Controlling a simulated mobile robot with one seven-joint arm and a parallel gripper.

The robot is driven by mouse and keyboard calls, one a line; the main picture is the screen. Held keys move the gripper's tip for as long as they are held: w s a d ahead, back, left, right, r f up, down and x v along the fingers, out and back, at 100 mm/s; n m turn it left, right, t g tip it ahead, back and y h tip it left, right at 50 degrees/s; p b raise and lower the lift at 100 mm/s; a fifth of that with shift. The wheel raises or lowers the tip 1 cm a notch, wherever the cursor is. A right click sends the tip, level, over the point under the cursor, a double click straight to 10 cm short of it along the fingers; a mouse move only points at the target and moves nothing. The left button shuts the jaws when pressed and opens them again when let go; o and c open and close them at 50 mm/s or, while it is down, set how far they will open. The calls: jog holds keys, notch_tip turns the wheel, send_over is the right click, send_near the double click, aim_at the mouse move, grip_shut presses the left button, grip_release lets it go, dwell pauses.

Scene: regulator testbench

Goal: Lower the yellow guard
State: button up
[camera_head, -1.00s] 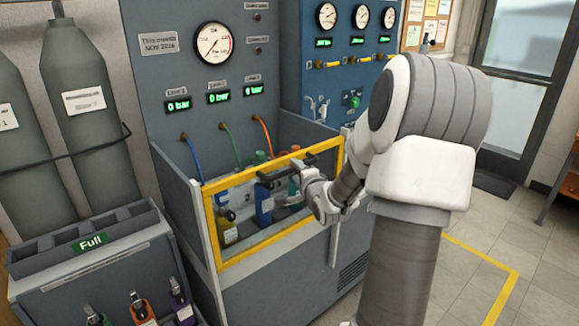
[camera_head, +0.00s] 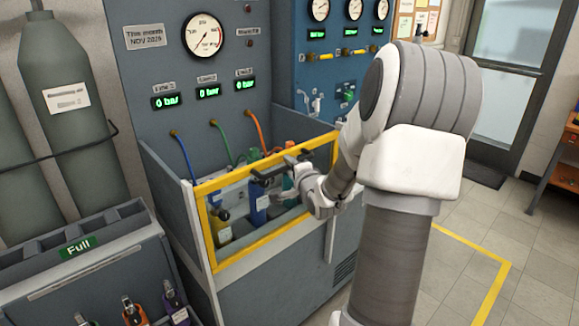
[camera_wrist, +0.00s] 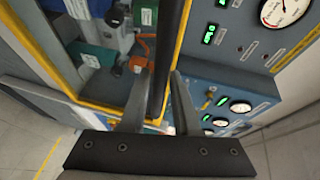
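The yellow guard (camera_head: 264,238) is a yellow frame with a clear panel at the front of the test bay. Its top rail stands well above its bottom rail, so it is raised in front of the bottles. A dark handle (camera_head: 268,174) runs along its top rail. My gripper (camera_head: 290,172) is at this handle, near the middle of the rail. In the wrist view, the dark handle (camera_wrist: 172,45) passes between the two fingers of my gripper (camera_wrist: 161,90). They lie close on both sides of it and look shut on it.
A rack marked Full (camera_head: 78,246) stands at the left. Open floor (camera_head: 460,245) lies to the right.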

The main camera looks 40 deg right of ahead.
grip_shut()
dwell(1.1)
